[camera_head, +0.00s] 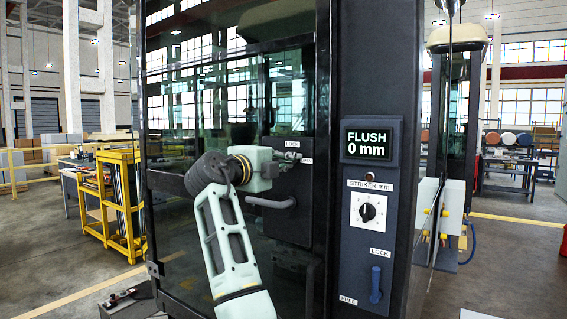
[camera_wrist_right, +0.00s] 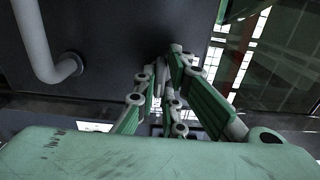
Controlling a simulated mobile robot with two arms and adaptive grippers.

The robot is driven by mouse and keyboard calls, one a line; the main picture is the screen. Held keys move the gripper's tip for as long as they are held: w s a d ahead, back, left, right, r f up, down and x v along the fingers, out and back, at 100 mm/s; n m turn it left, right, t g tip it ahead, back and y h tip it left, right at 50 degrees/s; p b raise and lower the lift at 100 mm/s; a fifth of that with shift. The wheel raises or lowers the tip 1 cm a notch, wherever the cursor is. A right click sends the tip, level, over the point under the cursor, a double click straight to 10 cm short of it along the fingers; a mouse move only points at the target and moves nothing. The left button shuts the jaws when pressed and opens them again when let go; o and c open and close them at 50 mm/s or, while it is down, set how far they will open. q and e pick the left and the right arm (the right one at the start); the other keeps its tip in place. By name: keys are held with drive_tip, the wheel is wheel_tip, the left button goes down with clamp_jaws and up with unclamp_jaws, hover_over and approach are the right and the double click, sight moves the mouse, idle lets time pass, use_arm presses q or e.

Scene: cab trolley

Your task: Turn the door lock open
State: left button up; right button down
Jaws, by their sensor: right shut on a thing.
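The cab door (camera_head: 215,120) is a dark-framed glass door, and it looks closed against its frame. A dark lock plate (camera_head: 290,222) on it carries a small label reading LOCK. My right gripper (camera_head: 290,157) is at the upper part of this plate, just below the label. In the wrist view my right gripper (camera_wrist_right: 163,85) has its fingers closed around a small grey lock piece (camera_wrist_right: 160,76) that stands out from the dark plate. The fingers hide most of this piece, so its turn angle is unclear. My left gripper is not in view.
A grey door handle (camera_head: 270,203) sits just below my right gripper, and it shows in the wrist view (camera_wrist_right: 48,55). On the post, a display (camera_head: 370,142) reads FLUSH 0 mm, above a striker dial (camera_head: 368,211) and a blue lever (camera_head: 376,285). A yellow cart (camera_head: 121,200) stands left.

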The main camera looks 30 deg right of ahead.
drive_tip(key=shift+f, duration=0.1)
drive_tip(key=c, duration=1.8)
unclamp_jaws()
drive_tip(key=shift+c, duration=0.2)
drive_tip(key=v, duration=1.2)
